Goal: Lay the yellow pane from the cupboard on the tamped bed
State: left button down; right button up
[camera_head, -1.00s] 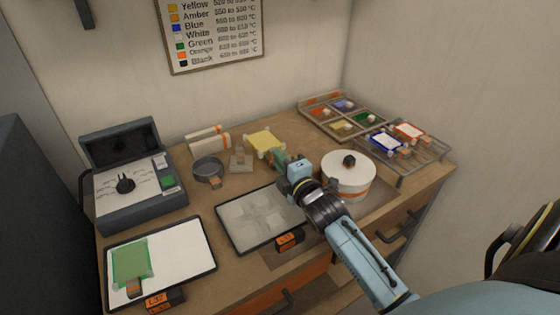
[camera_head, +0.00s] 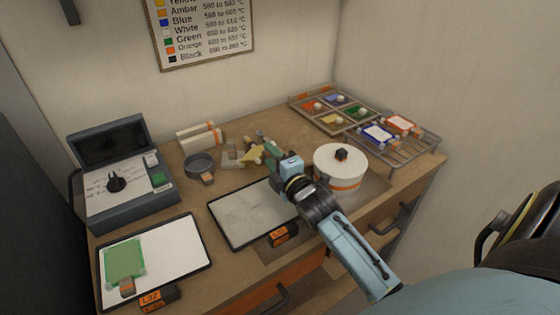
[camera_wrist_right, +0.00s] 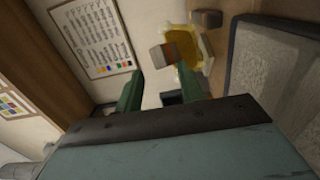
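The yellow pane (camera_head: 251,154) is tilted just left of my right gripper (camera_head: 268,146), behind the tray with the grey bed (camera_head: 240,222). In the right wrist view the yellow pane (camera_wrist_right: 186,43) shows with a grey and orange tab (camera_wrist_right: 163,56) just past the fingertips. My right gripper (camera_wrist_right: 158,78) has its two green fingers apart, and the tab looks clear of them. I cannot tell whether the pane rests on the table or is falling. The bed's surface looks level with faint patches; part of its right side is behind my arm. My left gripper is out of view.
A white lidded pot (camera_head: 340,172) stands close right of my arm. A round dark pan (camera_head: 199,164) and a grey block (camera_head: 231,153) lie left of the pane. A second tray (camera_head: 180,250) holds a green pane (camera_head: 124,262). A rack (camera_head: 412,150) stands at right.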

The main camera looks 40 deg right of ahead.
jog(key=s+a, duration=0.1)
jog(key=s, duration=1.1)
jog(key=shift+r, duration=0.45)
jog(key=shift+a, duration=0.1)
